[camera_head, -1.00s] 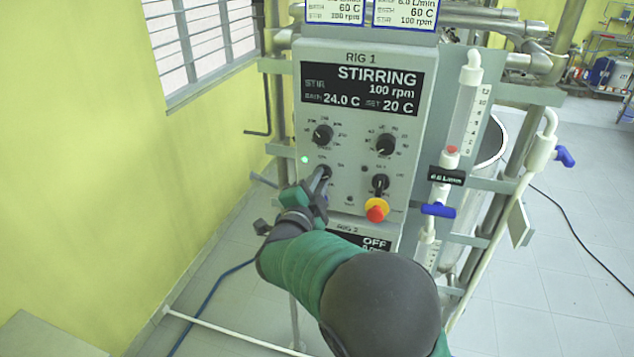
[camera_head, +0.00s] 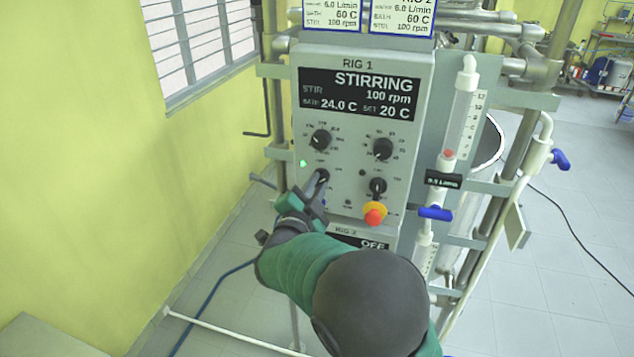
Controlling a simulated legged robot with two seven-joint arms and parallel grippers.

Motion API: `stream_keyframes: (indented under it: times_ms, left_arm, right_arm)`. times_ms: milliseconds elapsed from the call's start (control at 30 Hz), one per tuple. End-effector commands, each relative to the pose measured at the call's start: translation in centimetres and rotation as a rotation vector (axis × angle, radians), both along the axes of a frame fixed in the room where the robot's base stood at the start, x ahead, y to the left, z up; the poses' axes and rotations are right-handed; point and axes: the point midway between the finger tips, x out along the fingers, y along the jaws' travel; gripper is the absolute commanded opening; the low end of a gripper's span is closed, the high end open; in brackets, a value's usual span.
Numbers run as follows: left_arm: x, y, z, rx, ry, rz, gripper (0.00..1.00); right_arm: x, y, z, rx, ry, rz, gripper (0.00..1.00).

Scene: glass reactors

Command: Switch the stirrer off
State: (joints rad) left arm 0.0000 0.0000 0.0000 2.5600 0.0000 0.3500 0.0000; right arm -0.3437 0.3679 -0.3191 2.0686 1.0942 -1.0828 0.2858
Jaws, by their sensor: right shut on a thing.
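The RIG 1 control panel (camera_head: 345,225) faces me in the middle of the head view. Its display (camera_head: 358,95) reads STIRRING, 100 rpm, bath 24.0 C, set 20 C. A green lamp (camera_head: 303,163) is lit at its left side. My right gripper (camera_head: 318,182) is at the lower left black knob (camera_head: 322,175) and is shut on it; the fingers hide part of the knob. Two more black knobs, upper left (camera_head: 320,140) and upper right (camera_head: 383,149), sit above. A black switch (camera_head: 378,186) is at lower right. My left gripper is not in view.
A red button on a yellow collar (camera_head: 375,214) sticks out at the panel's lower right. A flow meter tube (camera_head: 461,120) and a blue valve handle (camera_head: 436,213) stand right of the panel. A second panel reading OFF (camera_head: 374,245) is below, partly hidden by my arm.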

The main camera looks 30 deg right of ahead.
Motion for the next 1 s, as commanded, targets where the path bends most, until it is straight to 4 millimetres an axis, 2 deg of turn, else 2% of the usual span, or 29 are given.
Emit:
stream_keyframes:
  times_ms: [33,600,1000]
  left_arm:
    - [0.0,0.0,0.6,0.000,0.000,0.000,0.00]
    - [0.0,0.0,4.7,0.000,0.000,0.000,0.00]
    - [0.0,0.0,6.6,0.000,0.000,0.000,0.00]
  right_arm:
    - [-0.1,0.3,-0.7,-0.016,0.049,0.005,0.00]
    - [-0.2,0.1,-0.6,-0.359,0.450,0.007,0.00]
    - [-0.2,0.1,-0.7,-0.514,0.628,0.009,0.00]
